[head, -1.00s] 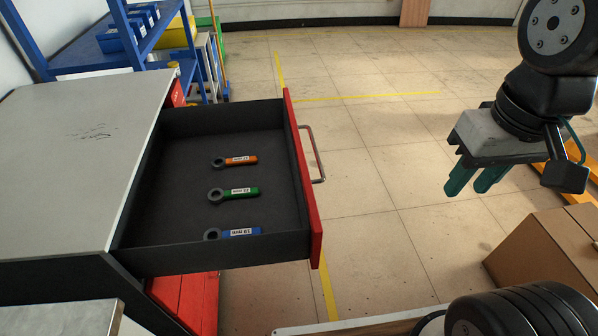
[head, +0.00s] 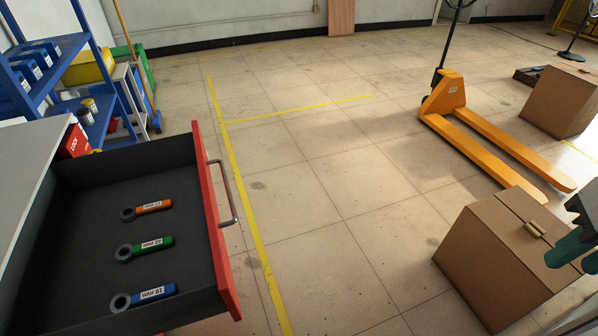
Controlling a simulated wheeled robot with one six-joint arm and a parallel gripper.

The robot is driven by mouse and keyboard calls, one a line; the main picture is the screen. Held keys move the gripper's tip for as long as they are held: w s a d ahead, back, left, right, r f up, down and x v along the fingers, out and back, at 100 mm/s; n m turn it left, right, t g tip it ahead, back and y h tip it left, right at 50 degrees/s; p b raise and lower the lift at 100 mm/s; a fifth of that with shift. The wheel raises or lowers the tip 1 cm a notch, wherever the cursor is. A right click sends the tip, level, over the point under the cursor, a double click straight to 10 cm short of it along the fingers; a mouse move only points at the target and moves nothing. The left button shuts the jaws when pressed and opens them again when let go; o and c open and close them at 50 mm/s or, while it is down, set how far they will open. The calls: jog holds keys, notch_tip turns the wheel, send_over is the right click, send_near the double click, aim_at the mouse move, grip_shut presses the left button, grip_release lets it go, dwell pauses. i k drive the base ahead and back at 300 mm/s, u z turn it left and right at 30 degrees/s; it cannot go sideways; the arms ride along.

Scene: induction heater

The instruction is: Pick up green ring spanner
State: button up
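The green ring spanner (head: 144,248) lies in the open drawer (head: 60,205), between an orange spanner (head: 146,209) and a blue spanner (head: 144,297). Its grey ring end points left and its green handle, with a white label, points right. My gripper (head: 572,247) shows only in part at the right edge, with teal fingers above a cardboard box. It is far to the right of the drawer. Its fingertips are too cut off to tell whether it is open or shut.
The drawer has a red front (head: 212,225) with a metal handle (head: 226,195). A cardboard box (head: 490,262) stands at lower right, an orange pallet truck (head: 480,140) behind it. A blue shelf (head: 75,75) stands at upper left. The floor between drawer and box is clear.

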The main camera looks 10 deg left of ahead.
aim_at(125, 253)
jog(key=z, duration=1)
jog(key=i, duration=1)
jog(key=u, duration=1.25)
jog(key=i, duration=0.9)
jog(key=u, duration=1.6)
